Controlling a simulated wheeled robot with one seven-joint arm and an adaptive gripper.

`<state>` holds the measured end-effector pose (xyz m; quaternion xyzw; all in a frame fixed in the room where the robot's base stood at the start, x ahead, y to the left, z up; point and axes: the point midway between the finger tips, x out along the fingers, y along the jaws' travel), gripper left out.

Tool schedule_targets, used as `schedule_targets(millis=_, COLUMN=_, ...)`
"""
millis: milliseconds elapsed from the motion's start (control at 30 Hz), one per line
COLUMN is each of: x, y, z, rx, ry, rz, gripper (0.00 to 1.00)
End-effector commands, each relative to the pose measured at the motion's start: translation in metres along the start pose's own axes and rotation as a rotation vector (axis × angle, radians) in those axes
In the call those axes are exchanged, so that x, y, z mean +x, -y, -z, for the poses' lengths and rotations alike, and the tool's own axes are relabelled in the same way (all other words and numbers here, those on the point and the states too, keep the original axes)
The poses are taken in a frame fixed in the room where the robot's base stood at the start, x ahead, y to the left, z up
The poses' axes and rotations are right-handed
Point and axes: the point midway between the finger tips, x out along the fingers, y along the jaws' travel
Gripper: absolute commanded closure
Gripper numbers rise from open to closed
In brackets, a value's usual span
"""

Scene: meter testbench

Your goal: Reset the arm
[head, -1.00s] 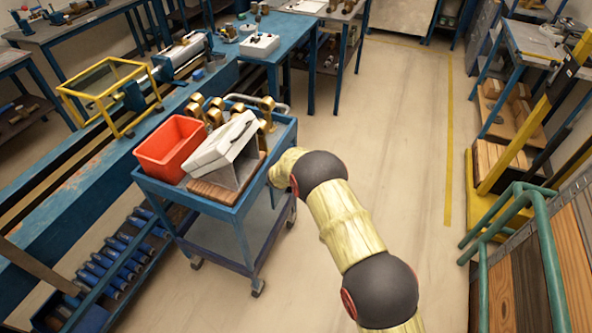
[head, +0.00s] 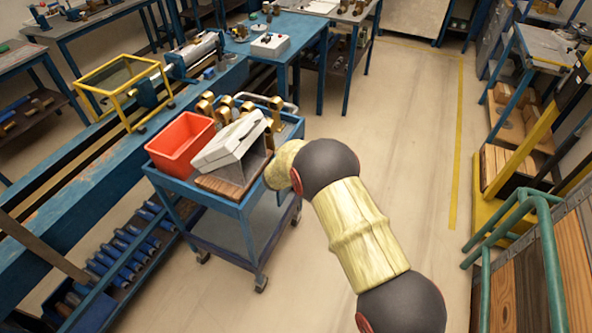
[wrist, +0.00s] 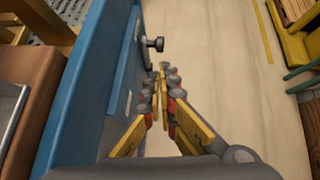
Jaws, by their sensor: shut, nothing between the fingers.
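My gripper (wrist: 163,95) shows in the wrist view with its yellow and grey fingers close together, shut and empty. It is just right of a blue surface edge and over the pale floor. In the head view my arm reaches from the lower right toward the blue cart (head: 252,212). The gripper itself is hidden there behind the arm's own links.
The cart carries a red bin (head: 180,142), a grey-white case (head: 228,143) and several brass fittings (head: 224,108). A long blue bench (head: 70,180) stands to the left. A green rail (head: 540,225) stands at right. The floor aisle (head: 400,130) is clear.

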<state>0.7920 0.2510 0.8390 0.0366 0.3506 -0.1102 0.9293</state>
Motion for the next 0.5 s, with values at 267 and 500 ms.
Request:
schedule_targets(millis=267, x=0.0002, y=-0.0001, z=-0.0004, rx=0.0, ry=0.001, rz=0.0, gripper=1.0)
schedule_targets(millis=500, x=0.0003, y=0.002, z=-0.0018, rx=0.063, ry=0.006, rz=0.007, gripper=1.0)
